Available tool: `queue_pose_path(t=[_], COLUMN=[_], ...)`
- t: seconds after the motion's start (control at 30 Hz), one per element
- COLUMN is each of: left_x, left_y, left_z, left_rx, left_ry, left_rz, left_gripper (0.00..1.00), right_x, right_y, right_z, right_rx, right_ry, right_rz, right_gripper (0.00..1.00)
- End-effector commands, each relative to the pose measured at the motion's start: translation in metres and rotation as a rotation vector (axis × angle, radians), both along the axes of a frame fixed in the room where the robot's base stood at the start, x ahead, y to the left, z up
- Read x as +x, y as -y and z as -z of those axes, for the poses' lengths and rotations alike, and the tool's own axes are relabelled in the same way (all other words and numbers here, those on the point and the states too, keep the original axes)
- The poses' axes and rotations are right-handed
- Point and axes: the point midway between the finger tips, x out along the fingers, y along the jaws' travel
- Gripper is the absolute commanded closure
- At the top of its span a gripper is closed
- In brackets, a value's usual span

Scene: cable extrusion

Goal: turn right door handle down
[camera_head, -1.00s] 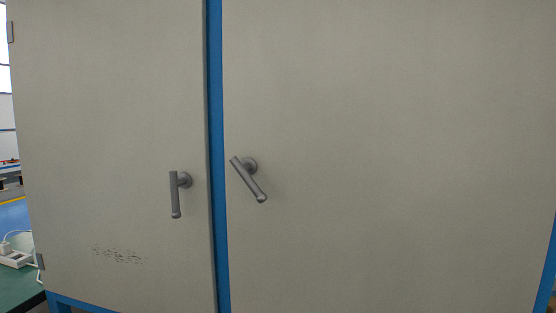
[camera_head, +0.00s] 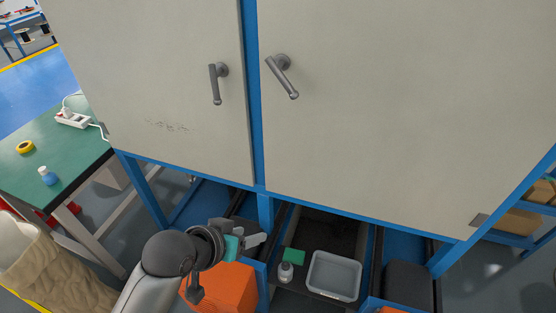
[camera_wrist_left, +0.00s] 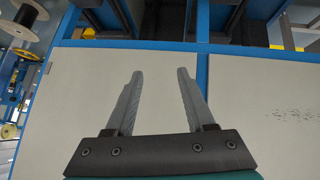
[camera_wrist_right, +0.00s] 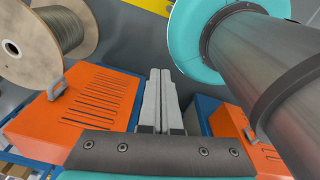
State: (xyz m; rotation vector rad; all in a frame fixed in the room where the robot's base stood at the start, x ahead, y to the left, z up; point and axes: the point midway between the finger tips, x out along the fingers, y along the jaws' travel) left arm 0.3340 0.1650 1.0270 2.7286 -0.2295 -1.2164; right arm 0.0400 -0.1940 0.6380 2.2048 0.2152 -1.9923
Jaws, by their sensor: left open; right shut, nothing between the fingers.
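The right door handle (camera_head: 283,78) is a grey lever on the right cabinet door (camera_head: 380,110). It slants from upper left to lower right. The left door handle (camera_head: 216,84) hangs nearly upright on the left door (camera_head: 170,75). My left gripper (camera_head: 258,240) is in front of the cabinet's lower frame, below both handles and apart from them. In the left wrist view it (camera_wrist_left: 158,75) is open and empty before the pale doors; no handle shows there. My right gripper (camera_wrist_right: 160,78) is shut and empty in the right wrist view, and out of the head view.
A blue frame (camera_head: 250,95) divides the doors. Below are a grey tray (camera_head: 334,276), a small bottle (camera_head: 286,271) and an orange box (camera_head: 222,290). A green table (camera_head: 60,160) stands at left. A cable spool (camera_wrist_right: 58,32) and orange housing (camera_wrist_right: 85,100) lie near my right gripper.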

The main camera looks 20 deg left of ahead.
Motion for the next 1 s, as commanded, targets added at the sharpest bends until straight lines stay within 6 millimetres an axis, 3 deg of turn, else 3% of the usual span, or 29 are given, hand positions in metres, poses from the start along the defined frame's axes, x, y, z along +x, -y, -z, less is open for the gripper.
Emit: queue_pose_path(t=[0.03,0.1,0.2,0.3,0.4,0.67,1.0], left_x=[0.027,0.056,0.084,0.099,0.104,0.120,0.173], left_y=[-0.005,-0.012,-0.026,-0.039,-0.048,-0.048,-0.031], left_z=[-0.045,-0.093,-0.154,-0.198,-0.223,-0.234,-0.234], left_rx=[-0.076,-0.194,-0.346,-0.462,-0.529,-0.560,-0.559], left_ry=[0.119,0.271,0.454,0.578,0.649,0.678,0.675], left_rz=[-0.026,-0.061,-0.104,-0.133,-0.149,-0.158,-0.156], left_gripper=[0.46,0.46,0.46,0.46,0.46,0.46,0.46], right_x=[-0.007,-0.012,-0.013,-0.012,-0.010,-0.006,-0.005], right_y=[-0.003,-0.006,-0.010,-0.011,-0.011,-0.009,-0.004], right_z=[-0.009,-0.010,-0.011,-0.012,-0.013,-0.016,-0.024], right_rx=[0.004,0.007,0.013,0.014,0.014,0.011,0.005], right_ry=[-0.011,-0.020,-0.021,-0.020,-0.016,-0.010,-0.008], right_rz=[-0.001,-0.001,0.000,0.000,0.000,0.001,0.003], right_gripper=[1.00,1.00,1.00,1.00,1.00,1.00,1.00])
